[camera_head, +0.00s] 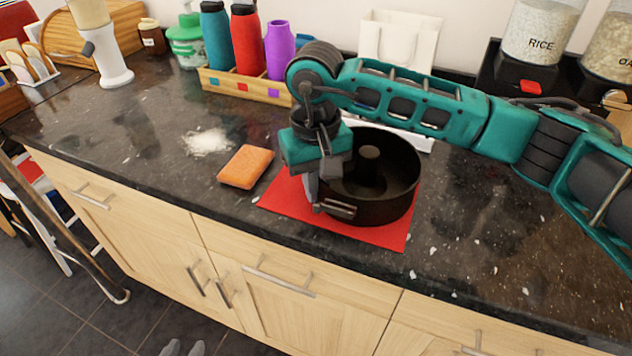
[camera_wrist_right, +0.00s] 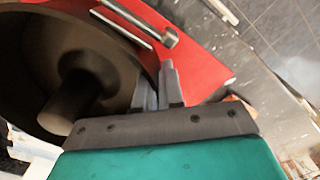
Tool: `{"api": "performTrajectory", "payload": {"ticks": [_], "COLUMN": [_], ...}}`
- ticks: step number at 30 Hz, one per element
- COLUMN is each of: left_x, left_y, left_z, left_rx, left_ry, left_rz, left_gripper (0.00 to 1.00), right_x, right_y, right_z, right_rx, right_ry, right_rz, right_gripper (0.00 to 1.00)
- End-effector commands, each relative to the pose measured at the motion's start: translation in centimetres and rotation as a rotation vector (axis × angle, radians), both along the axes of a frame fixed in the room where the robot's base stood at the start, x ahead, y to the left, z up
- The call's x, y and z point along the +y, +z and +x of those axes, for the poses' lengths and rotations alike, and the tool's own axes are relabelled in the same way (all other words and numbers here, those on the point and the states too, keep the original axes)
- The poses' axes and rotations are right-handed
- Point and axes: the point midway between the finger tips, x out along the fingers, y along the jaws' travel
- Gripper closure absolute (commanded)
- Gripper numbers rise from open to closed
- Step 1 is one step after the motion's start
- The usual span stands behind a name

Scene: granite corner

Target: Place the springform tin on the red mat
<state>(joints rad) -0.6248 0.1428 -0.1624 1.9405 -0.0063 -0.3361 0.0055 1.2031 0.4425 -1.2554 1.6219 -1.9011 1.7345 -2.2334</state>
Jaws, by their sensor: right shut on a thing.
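The springform tin (camera_head: 398,196) is dark and round, with a central tube and a metal clasp on its side. It is upright over the red mat (camera_head: 393,236), its base seeming to rest on it. My right gripper (camera_head: 322,190) is shut on the tin's left wall, close to the clasp. In the right wrist view the fingers (camera_wrist_right: 160,92) pinch the wall of the tin (camera_wrist_right: 120,62), with the red mat (camera_wrist_right: 208,72) beyond. The gripper and arm hide part of the tin's rim. My left gripper is not in view.
An orange sponge (camera_head: 246,167) and a white powder spill (camera_head: 208,142) lie left of the mat. A wooden crate with bottles (camera_head: 245,85) and a white bag (camera_head: 398,42) stand behind. A rice container (camera_head: 540,32) is at back right.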

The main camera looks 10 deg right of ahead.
Motion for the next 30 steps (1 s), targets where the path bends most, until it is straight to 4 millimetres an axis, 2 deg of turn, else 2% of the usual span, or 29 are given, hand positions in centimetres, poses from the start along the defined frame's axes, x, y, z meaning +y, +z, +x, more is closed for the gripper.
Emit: {"api": "performTrajectory", "payload": {"ticks": [2,3,10,17,21,23,30], "left_x": [0.0,0.0,0.0,0.0,0.0,-0.1,0.0], "left_y": [-0.4,-0.3,-0.2,-0.2,0.3,0.1,-0.2], "left_z": [0.0,0.0,0.0,0.0,0.0,0.0,0.0], "left_rx": [0.0,0.0,0.0,0.0,-0.001,-0.002,-0.002], "left_ry": [0.0,0.0,0.0,-0.001,-0.001,-0.001,-0.001], "left_rz": [0.0,0.0,0.0,-0.001,-0.001,-0.001,-0.001], "left_gripper": [0.63,0.63,0.63,0.63,0.63,0.63,0.63], "right_x": [0.0,0.0,0.0,0.0,0.0,0.0,0.0], "right_y": [-0.3,-0.2,-0.2,-0.1,0.6,1.4,6.7], "right_z": [0.0,0.0,0.0,0.0,0.0,0.1,0.1], "right_rx": [-0.001,0.0,0.001,0.001,-0.002,-0.005,-0.006], "right_ry": [0.0,0.0,0.0,0.0,0.0,-0.001,-0.001], "right_rz": [-0.001,0.0,0.0,0.0,0.0,0.001,0.0], "right_gripper": [1.0,0.89,0.67,0.67,0.67,0.67,0.67]}}
